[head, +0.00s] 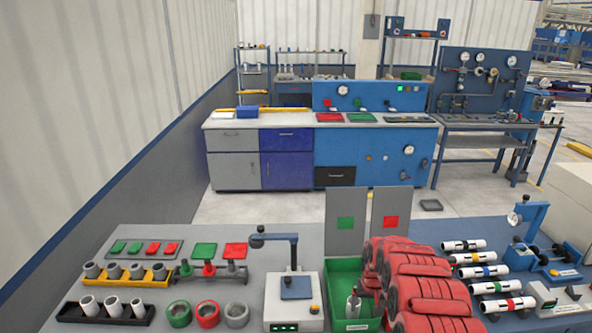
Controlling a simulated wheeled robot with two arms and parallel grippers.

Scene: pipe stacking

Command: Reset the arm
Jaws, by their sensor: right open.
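My right arm, red with dark joints, reaches in from the bottom, right of centre, and covers part of the bench. My right gripper (369,284) is at its left side, beside the right part of the green bin (341,268). Its jaws are open, and nothing shows between them. A small metallic fitting (354,304) stands in the green bin, just left of the gripper. Whether the two touch is hard to tell. My left gripper is not in view.
A grey tester (293,301) stands left of the bin. Several pipe fittings sit on a yellow rack (124,283) and a black rack (68,312). Banded white pipes (478,272) lie on the right. Upright panels (338,205) stand behind the bin.

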